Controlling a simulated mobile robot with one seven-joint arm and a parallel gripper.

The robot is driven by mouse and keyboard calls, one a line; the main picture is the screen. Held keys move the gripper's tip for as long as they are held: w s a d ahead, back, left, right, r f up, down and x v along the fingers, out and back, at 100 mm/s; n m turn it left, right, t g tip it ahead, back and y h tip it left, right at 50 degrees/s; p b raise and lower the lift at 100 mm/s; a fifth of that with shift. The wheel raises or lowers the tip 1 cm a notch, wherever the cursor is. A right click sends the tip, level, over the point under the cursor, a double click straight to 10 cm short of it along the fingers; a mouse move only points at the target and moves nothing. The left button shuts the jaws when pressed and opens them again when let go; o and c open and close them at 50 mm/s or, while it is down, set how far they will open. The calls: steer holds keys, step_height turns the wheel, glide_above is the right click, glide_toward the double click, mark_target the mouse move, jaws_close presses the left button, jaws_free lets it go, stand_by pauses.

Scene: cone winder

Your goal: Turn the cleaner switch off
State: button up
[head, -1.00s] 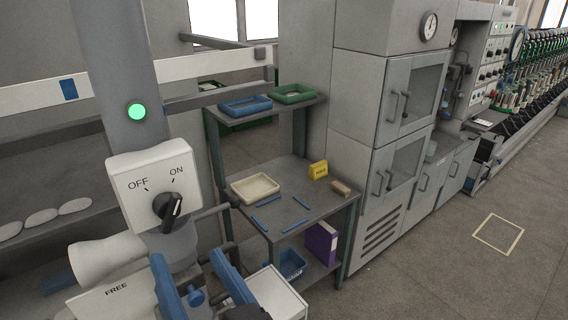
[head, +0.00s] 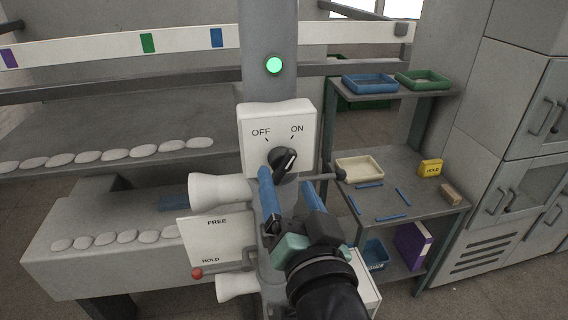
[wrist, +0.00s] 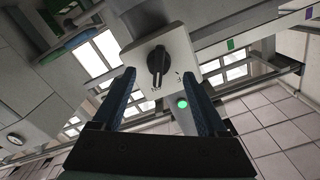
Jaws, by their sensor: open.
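The cleaner switch is a black rotary knob (head: 283,160) on a white box (head: 252,158) marked OFF at left and ON at right. Its white pointer line leans up and right, toward ON. A green lamp (head: 274,65) glows on the grey column above it. My gripper (head: 289,178) is open in front of the box, just below the knob, with blue fingers apart. In the wrist view the knob (wrist: 158,66) shows beyond and between the fingertips, with nothing held. I cannot tell the exact gap between fingertips and knob.
A FREE/HOLD panel (head: 217,243) with a red-knobbed lever (head: 197,273) is below left, beside white cylinders (head: 222,190). A shelf (head: 415,178) with trays stands at right. White oval pieces (head: 117,154) line the ledges at left.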

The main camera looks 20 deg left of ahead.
mark_target(284, 171)
steer(key=p+x, duration=0.1)
steer(key=x, duration=0.2)
steer(key=shift+w+r, duration=0.1)
steer(key=shift+w, duration=0.1)
steer(key=shift+w+a, duration=0.2)
steer(key=shift+w, duration=0.05)
jaws_close()
